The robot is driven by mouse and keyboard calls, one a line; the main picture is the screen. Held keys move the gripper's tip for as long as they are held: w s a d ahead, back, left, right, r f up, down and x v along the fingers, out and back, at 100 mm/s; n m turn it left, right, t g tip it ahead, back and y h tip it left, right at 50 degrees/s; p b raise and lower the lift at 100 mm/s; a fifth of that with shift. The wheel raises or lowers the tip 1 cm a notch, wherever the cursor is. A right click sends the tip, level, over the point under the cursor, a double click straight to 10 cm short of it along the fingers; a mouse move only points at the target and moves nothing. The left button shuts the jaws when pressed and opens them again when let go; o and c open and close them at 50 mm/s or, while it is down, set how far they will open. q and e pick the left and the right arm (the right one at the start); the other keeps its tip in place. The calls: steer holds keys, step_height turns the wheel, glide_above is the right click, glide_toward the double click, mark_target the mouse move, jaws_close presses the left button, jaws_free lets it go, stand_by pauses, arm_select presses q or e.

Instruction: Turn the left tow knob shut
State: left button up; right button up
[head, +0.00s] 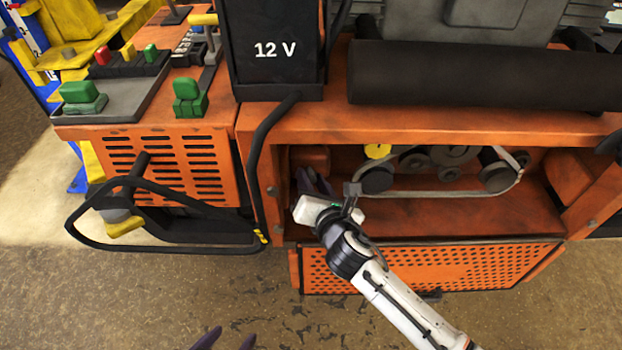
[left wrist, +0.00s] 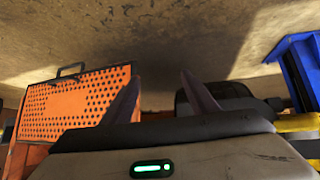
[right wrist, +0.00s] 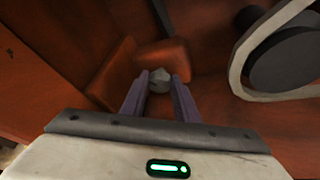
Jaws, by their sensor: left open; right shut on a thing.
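A small grey faceted knob (right wrist: 159,80) sits by an orange block inside the bay, with a thin grey rod behind it in the right wrist view. My right gripper (right wrist: 159,88) has its purple fingers closed on either side of this knob. In the head view my right gripper (head: 314,183) reaches into the left end of the open orange bay, and its white body hides the knob. My left gripper (head: 224,341) is open and empty at the bottom edge, over the floor. Its spread fingers also show in the left wrist view (left wrist: 160,95). No label marks which knob is the left tow knob.
The bay (head: 440,215) holds a belt and pulleys (head: 497,178), with a yellow cap (head: 377,151) right of my right gripper. A black bar loop (head: 150,248) juts out at the left. A 12 V box (head: 275,50) stands above. The floor in front is clear.

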steer(key=shift+d+f+m+y+b, duration=0.1)
steer(key=shift+f+m+y+b, duration=0.25)
steer(key=shift+m+y+b, duration=0.4)
steer(key=shift+m+t+y+b, duration=0.35)
steer(key=shift+m+t+b, duration=0.15)
steer(key=shift+m+b, duration=1.3)
steer(key=shift+m, duration=0.05)
steer(key=shift+y, duration=0.3)
steer(key=shift+r, duration=0.1)
steer(key=o, duration=1.1)
steer(key=shift+c, duration=0.2)
steer(key=shift+d, duration=0.1)
